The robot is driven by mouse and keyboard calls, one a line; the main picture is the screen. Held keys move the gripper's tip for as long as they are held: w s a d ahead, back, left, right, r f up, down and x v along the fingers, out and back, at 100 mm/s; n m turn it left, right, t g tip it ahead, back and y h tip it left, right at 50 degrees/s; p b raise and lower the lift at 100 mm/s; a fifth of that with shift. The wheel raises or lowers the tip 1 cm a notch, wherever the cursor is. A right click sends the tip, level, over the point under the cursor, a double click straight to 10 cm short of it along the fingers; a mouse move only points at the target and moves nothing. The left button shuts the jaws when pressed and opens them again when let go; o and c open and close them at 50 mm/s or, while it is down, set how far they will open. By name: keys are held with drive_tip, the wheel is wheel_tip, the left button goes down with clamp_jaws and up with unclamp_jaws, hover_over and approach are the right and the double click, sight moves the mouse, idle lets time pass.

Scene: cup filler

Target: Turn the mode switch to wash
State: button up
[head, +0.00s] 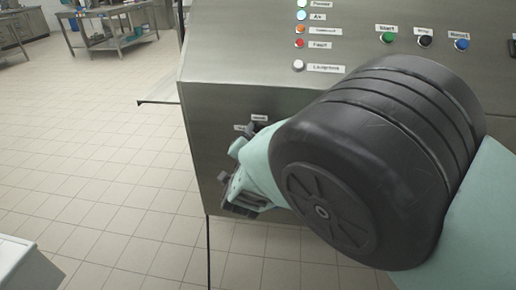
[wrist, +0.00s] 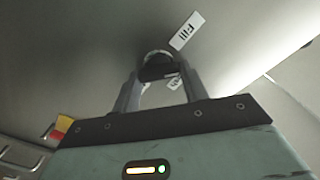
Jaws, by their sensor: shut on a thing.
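The mode switch is a dark knob (wrist: 158,72) on a pale ring, set in the steel panel in the wrist view. My gripper (wrist: 161,80) has one finger on each side of the knob and is shut on it. A white "Fill" label (wrist: 187,31) lies just beyond the knob to the upper right. A second small label (wrist: 174,83) shows partly between the fingers, too small to read. In the head view my gripper (head: 247,135) reaches the front panel below the lamps, and my arm hides most of the switch. The knob's exact pointing direction cannot be told.
The steel machine (head: 225,60) carries indicator lamps (head: 300,30) and green, black and blue buttons (head: 424,40) above my arm. A steel worktable (head: 115,38) stands far back left. Open tiled floor (head: 100,150) lies left of the machine.

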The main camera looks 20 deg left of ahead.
drive_tip(key=m+b, duration=0.3)
drive_tip(key=b, duration=0.2)
drive_tip(key=m+b, duration=0.3)
drive_tip(key=b, duration=0.2)
drive_tip(key=m+b, duration=0.4)
drive_tip(key=b, duration=0.1)
drive_tip(key=shift+d+f, duration=0.1)
drive_tip(key=shift+f, duration=0.15)
drive_tip(key=o, duration=1)
drive_tip(key=v, duration=1.7)
drive_tip(key=shift+s, duration=0.25)
